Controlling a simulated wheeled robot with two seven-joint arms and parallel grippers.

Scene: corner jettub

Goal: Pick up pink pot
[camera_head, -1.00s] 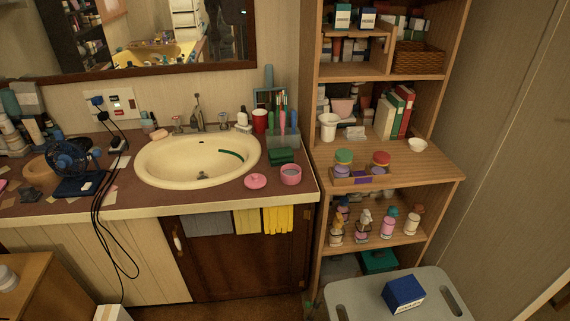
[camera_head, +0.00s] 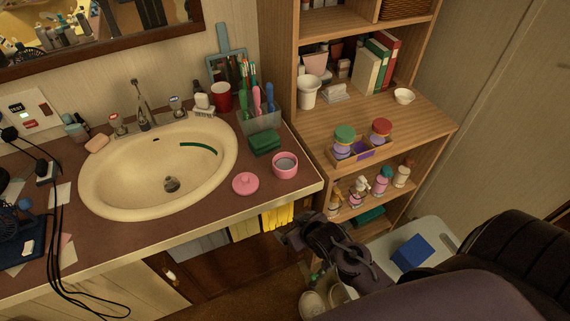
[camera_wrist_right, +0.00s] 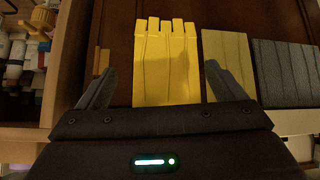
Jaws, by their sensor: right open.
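The pink pot (camera_head: 285,165) is a small, round, open-topped pot. It stands upright on the brown counter (camera_head: 215,205) near its front right corner. A pink lid (camera_head: 245,183) with a knob lies just left of it. My right gripper (camera_head: 288,233) is in front of the counter and lower than the pot, apart from it. In the right wrist view the gripper (camera_wrist_right: 157,85) has its two fingers spread and empty, facing hanging yellow gloves (camera_wrist_right: 166,65). The pot does not show in that view. My left gripper is out of view.
A green sponge stack (camera_head: 265,142) and a toothbrush holder (camera_head: 262,122) stand behind the pot. The sink (camera_head: 160,165) is to the left. A wooden shelf (camera_head: 400,125) with jars rises on the right. A stool with a blue box (camera_head: 412,252) stands below.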

